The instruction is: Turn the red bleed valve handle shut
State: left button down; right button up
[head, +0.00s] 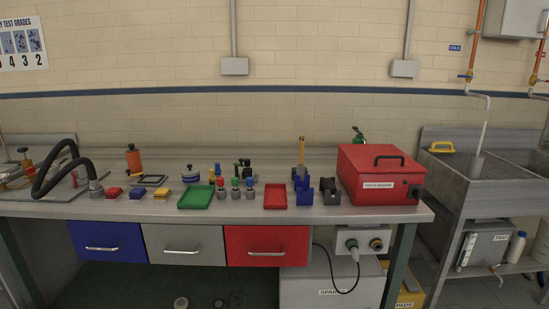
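I cannot single out a red bleed valve handle with certainty. A small red part (28,163) shows at the far left on metal fittings, beside a dark knob (22,150). Another small red part (75,179) shows by the black hose (47,183). Both are too small to tell their shape or how they are turned. Neither of my grippers is in view.
The workbench (140,210) holds red, blue and yellow blocks, a green tray (196,206), a red tray (275,205), several coloured-top pieces and a red box (380,160). Blue (100,241), grey (185,244) and red (268,245) drawers are shut below. A sink (490,165) stands right.

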aim_at(30, 170)
jog(key=i+j+u, duration=0.25)
jog(key=u, duration=0.25)
jog(key=i+j+u, duration=0.1)
jog(key=i+u, duration=0.2)
jog(key=u, duration=0.2)
jog(key=i+u, duration=0.35)
jog(key=u, duration=0.15)
jog(key=i+j+u, duration=0.15)
jog(key=i, duration=0.25)
jog(key=i+j+u, duration=0.15)
jog(key=i+j, duration=0.2)
jog(key=i, duration=0.05)
